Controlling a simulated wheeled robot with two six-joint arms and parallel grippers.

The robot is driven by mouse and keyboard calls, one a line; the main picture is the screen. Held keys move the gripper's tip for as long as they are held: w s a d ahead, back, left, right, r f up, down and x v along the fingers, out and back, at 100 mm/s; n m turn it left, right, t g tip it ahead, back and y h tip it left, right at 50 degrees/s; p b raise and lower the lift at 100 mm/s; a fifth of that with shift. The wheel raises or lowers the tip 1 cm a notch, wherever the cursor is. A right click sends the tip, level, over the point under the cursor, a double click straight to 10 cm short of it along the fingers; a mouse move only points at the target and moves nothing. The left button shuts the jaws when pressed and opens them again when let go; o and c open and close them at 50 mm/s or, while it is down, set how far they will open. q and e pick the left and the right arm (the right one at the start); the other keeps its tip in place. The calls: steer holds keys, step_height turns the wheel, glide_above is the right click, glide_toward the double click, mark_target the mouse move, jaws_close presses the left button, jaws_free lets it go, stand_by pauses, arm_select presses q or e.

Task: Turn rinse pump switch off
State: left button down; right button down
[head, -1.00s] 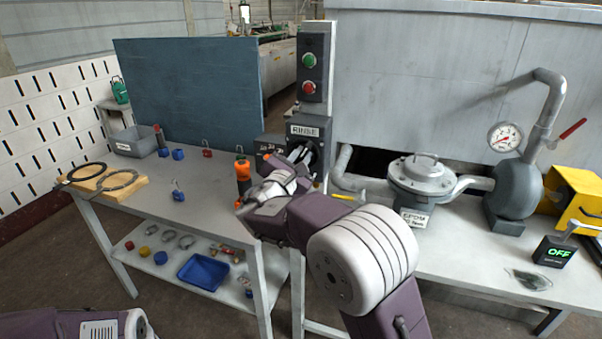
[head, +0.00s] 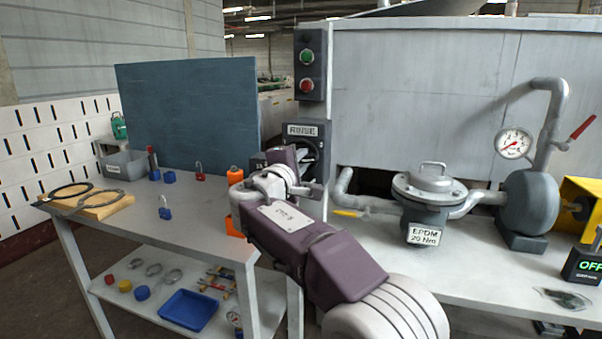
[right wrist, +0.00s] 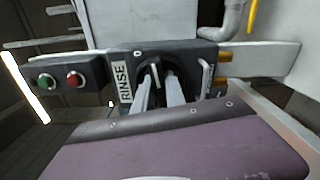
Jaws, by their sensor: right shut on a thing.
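The rinse switch box (head: 321,134) is a dark box with a white RINSE label, on the post at the front left of the grey tank. It also shows in the right wrist view (right wrist: 203,58), with its label at the left and a rotary knob (right wrist: 154,72) in its middle. My right gripper (head: 308,155) is at the front of this box. In the right wrist view its two fingers (right wrist: 158,84) reach to the knob and are shut on it, one on each side. The knob is mostly hidden in the head view. My left gripper is out of view.
Green and red push buttons (head: 306,71) sit above the switch. A pump (head: 529,199), a lidded housing (head: 428,190) and a small box lit OFF (head: 588,265) stand on the right bench. An orange-capped bottle (head: 235,176) stands close left of my right gripper.

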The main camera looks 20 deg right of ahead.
steer(key=shift+f+m+b, duration=0.25)
steer(key=shift+m+b, duration=0.55)
steer(key=shift+m, duration=0.2)
steer(key=c, duration=1.4)
jaws_free()
steer(key=shift+r, duration=0.1)
steer(key=v, duration=0.9)
